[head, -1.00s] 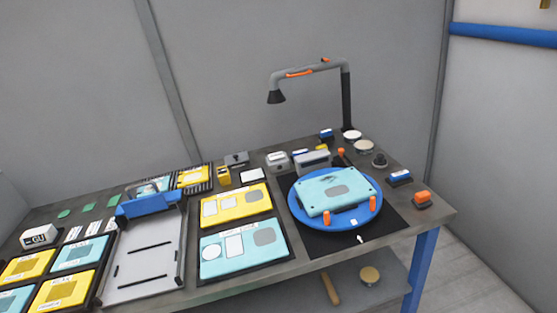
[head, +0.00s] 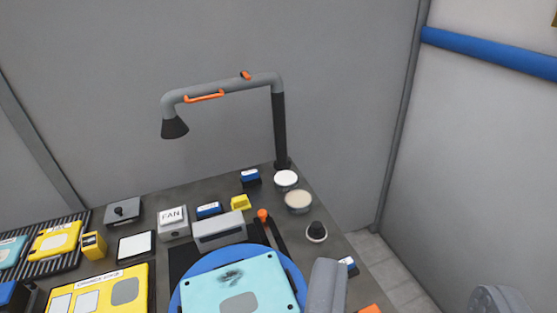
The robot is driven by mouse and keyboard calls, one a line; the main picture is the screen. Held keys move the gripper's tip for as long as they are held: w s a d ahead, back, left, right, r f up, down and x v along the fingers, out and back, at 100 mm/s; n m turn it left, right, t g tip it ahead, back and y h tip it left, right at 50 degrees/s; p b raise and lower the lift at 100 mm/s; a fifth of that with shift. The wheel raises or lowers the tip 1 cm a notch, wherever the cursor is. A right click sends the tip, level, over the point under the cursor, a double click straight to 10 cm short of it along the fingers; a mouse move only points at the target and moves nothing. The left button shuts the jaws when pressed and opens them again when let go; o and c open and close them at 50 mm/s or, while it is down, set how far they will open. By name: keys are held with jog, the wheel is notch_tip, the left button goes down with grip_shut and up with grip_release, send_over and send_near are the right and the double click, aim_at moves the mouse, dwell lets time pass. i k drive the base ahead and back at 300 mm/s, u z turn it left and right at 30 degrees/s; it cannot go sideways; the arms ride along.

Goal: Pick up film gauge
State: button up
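A small yellow block with a dark face (head: 93,245), which looks like the film gauge, stands on the bench at the left. It is between the dark ribbed rack and a white square pad. I cannot read a label on it. My gripper (head: 408,298) shows at the bottom right as two grey fingers set wide apart. It is open, with nothing seen between the fingers. It is well to the right of the yellow block and apart from it. The lower part of the gripper is outside the picture.
A teal panel (head: 240,284) lies on the blue turntable (head: 186,298), close to the left finger. A grey lamp arm (head: 280,125) rises at the back. A FAN box (head: 172,222), round pots (head: 298,201) and a black knob (head: 317,232) crowd the bench. Walls stand behind and right.

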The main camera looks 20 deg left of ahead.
aim_at(94, 247)
jog(key=u, duration=0.45)
jog(key=i, duration=0.95)
jog(key=u, duration=0.65)
jog(key=k, duration=0.75)
jog(key=u, duration=0.25)
jog(key=i, duration=0.85)
jog(key=z, duration=0.1)
